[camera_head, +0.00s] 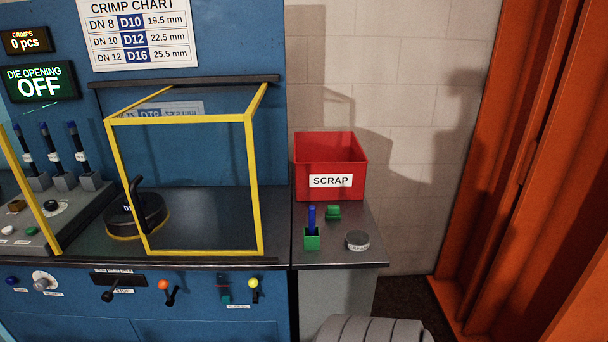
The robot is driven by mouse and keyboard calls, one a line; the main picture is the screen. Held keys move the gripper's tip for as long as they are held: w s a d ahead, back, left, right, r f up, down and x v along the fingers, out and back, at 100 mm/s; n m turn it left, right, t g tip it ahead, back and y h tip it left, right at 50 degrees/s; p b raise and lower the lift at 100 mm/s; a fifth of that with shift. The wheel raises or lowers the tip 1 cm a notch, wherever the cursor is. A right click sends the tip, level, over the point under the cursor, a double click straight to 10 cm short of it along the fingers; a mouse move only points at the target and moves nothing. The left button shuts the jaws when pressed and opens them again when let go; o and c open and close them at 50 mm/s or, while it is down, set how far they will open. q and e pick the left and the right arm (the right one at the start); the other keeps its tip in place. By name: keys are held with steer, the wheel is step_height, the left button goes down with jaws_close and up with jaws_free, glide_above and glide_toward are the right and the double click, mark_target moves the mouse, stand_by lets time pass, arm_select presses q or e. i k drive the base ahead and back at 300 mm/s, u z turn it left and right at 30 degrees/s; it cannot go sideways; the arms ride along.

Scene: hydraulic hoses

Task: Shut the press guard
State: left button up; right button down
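A clear guard with a yellow frame (254,185) stands on the dark bench top (280,232) of the blue machine. Its top bars slope back to a dark rail (185,81) on the blue panel. Another yellow bar (29,188) slants down at the left edge; I cannot tell whether it belongs to the same guard. A dark round die (150,212) with a looped handle sits at the guard's lower left, partly behind its frame. Neither of my grippers is in view, so nothing of mine visibly touches the guard.
A red SCRAP bin (330,163), a green holder (311,239) and a round grey tin (357,240) stand on the right side shelf. Levers (52,155) stand at left. Knobs line the front (163,286). An orange post (520,160) bounds the right.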

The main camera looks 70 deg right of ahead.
mark_target(256, 119)
steer(key=z, duration=1.6)
